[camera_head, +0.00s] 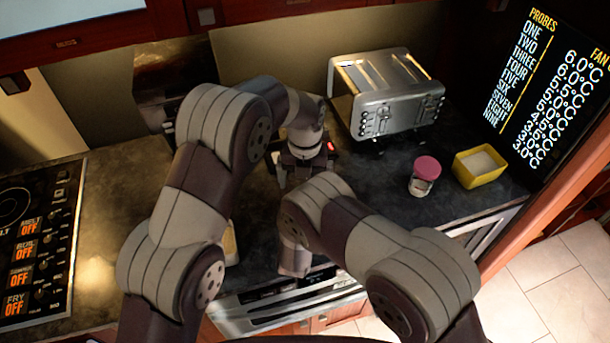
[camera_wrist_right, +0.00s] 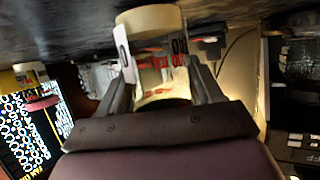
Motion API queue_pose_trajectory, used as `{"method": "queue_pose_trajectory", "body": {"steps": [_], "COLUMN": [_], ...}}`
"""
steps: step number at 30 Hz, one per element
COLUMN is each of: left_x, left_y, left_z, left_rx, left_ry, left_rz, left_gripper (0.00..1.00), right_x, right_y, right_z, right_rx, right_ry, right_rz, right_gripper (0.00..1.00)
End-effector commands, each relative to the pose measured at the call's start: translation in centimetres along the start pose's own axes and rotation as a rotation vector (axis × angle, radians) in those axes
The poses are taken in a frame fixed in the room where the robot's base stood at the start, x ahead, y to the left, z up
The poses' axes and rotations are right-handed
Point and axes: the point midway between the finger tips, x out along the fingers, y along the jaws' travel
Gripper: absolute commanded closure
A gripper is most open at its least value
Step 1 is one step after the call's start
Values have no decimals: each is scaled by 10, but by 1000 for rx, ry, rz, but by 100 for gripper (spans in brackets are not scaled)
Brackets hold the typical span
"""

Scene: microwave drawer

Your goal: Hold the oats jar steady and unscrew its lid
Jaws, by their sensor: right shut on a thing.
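The oats jar (camera_wrist_right: 158,72) shows in the right wrist view as a clear jar with a cream-coloured end and red lettering. It appears upside down in this tilted picture. My right gripper (camera_wrist_right: 162,88) is shut on the jar, one finger on each side. The lid cannot be made out and the hand hides the jar's lower end in the picture. In the head view my left gripper (camera_head: 305,162) is over the middle of the counter. Its fingertips are unclear, so I cannot tell its opening.
A silver toaster (camera_head: 385,95) stands at the back. A pink-lidded jar (camera_head: 424,176) and a yellow container (camera_head: 480,165) stand at the right, near the probe display (camera_head: 550,85). A cooktop (camera_head: 38,245) is at the left. The counter between toaster and pink-lidded jar is clear.

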Motion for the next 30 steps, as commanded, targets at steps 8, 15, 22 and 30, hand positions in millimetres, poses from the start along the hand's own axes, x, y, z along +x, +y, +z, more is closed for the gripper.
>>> {"method": "queue_pose_trajectory", "body": {"steps": [8, 15, 22, 30], "left_x": [46, 52, 52, 52], "left_y": [0, 0, 0, 0], "left_z": [0, 0, 0, 0], "left_rx": [-2, -2, -2, -139], "left_ry": [2, 0, 0, -1], "left_rz": [1, 0, 0, 0], "left_gripper": [3, 3, 48, 61], "right_x": [0, 0, 0, 0], "right_y": [0, 0, 0, 0], "right_z": [0, 0, 0, 0], "right_rx": [0, 0, 0, 0], "right_ry": [1, 1, 1, 0], "right_rz": [0, 0, 0, 0], "right_gripper": [100, 100, 100, 100]}}
